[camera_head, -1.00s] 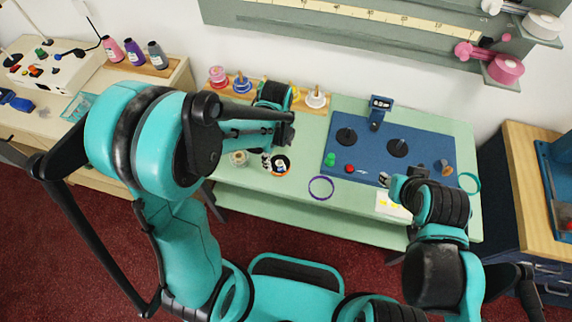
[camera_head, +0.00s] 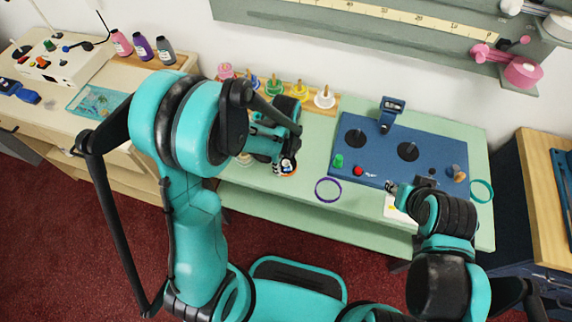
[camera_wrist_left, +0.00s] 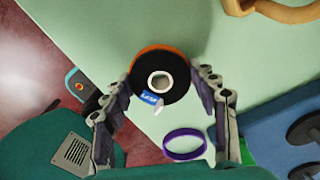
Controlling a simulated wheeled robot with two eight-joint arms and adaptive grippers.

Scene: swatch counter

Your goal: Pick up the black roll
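The black roll (camera_wrist_left: 178,76), a black disc with a white core and a small blue-and-white tag, appears between my left gripper's fingertips in the left wrist view. An orange edge shows beneath it. My left gripper (camera_wrist_left: 162,84) is open around the roll's near part; I cannot tell whether the fingers touch it. In the head view, the left gripper (camera_head: 280,158) is at the roll near the green counter's front edge and hides much of it. My right gripper (camera_head: 392,188) is above the blue board's front edge; its finger opening is unclear.
A purple ring (camera_head: 328,190) lies right of the roll on the green counter (camera_head: 305,150). The blue board (camera_head: 375,150) with pegs and buttons is farther right. Coloured spools on pegs, including a white one (camera_head: 324,97), stand behind. A teal ring (camera_head: 481,191) lies at far right.

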